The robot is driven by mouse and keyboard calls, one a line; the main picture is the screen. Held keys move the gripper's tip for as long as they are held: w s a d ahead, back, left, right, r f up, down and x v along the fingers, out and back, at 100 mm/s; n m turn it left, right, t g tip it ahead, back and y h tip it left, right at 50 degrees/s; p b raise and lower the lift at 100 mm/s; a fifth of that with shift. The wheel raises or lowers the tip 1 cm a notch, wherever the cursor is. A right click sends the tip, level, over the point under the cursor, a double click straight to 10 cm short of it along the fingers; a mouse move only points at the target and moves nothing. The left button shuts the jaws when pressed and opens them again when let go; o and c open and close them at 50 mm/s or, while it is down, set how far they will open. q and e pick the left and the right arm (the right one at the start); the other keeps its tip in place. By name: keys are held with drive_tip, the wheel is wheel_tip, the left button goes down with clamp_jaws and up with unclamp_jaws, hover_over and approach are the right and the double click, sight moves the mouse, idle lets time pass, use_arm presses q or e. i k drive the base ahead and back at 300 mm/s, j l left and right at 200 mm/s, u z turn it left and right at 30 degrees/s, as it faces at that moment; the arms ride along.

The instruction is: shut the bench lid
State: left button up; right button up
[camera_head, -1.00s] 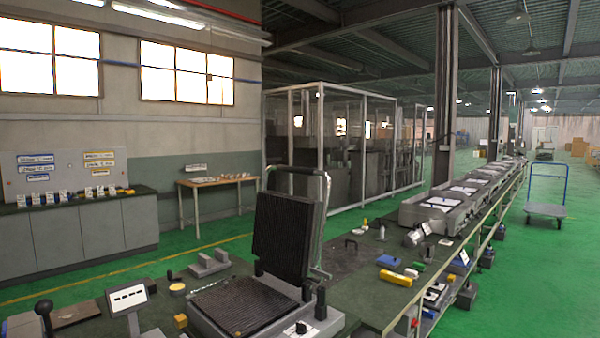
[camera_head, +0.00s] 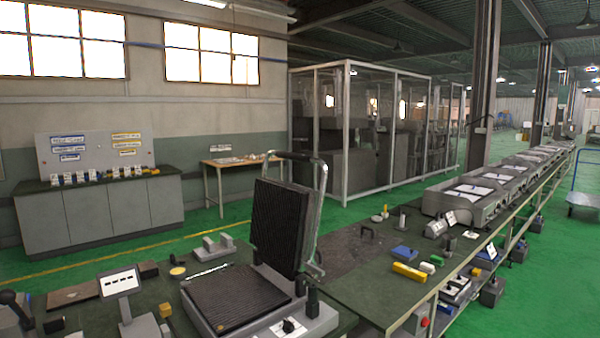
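The bench lid (camera_head: 282,226) is a dark ribbed plate standing raised, nearly upright, at the back of a contact grill. A metal bar handle (camera_head: 318,170) rises behind it and curves over its top. The grill base (camera_head: 238,298) has a dark ribbed lower plate lying open to view, with a light metal front carrying a black knob (camera_head: 288,325). A black upright grip (camera_head: 312,303) stands at the base's right front corner. Neither of my grippers shows in the view.
The green-topped bench holds a small display stand (camera_head: 120,284) left of the grill. A yellow block (camera_head: 409,272) and a blue block (camera_head: 403,252) lie to its right. A row of grey units (camera_head: 465,197) runs along the line farther back. A glass-walled enclosure (camera_head: 346,135) stands behind.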

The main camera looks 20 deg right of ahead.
sight(286, 216)
drive_tip(key=i+l+u, duration=0.25)
drive_tip(key=l, duration=0.85)
drive_tip(key=l+u, duration=0.25)
drive_tip(key=l, duration=0.85)
drive_tip(key=k, duration=0.05)
